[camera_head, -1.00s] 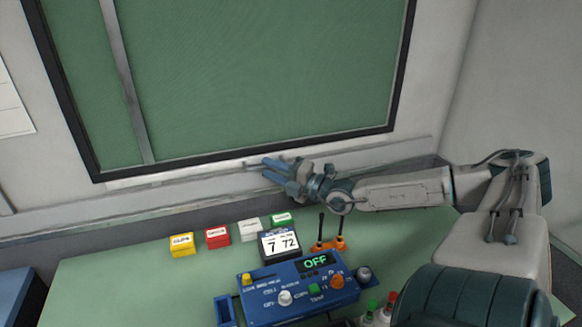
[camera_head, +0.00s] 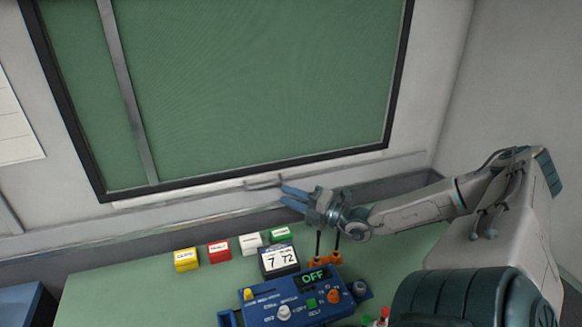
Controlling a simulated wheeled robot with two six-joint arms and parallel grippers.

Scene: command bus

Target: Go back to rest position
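My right gripper (camera_head: 290,196) is above the back of the green table (camera_head: 130,283), just below the green board. Its blue fingers point left and look a little apart, with nothing seen between them. My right arm reaches in from the right side. My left gripper is not in view. Below the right gripper, a blue control box (camera_head: 300,297) with an "OFF" display stands on the table.
A display reading 7 and 72 (camera_head: 279,259) stands behind the control box. Yellow (camera_head: 186,260), red (camera_head: 219,252), white (camera_head: 251,244) and green (camera_head: 280,234) blocks line the back. An orange stand (camera_head: 327,258) holds two dark upright rods close under my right gripper. The green board (camera_head: 260,90) hangs behind.

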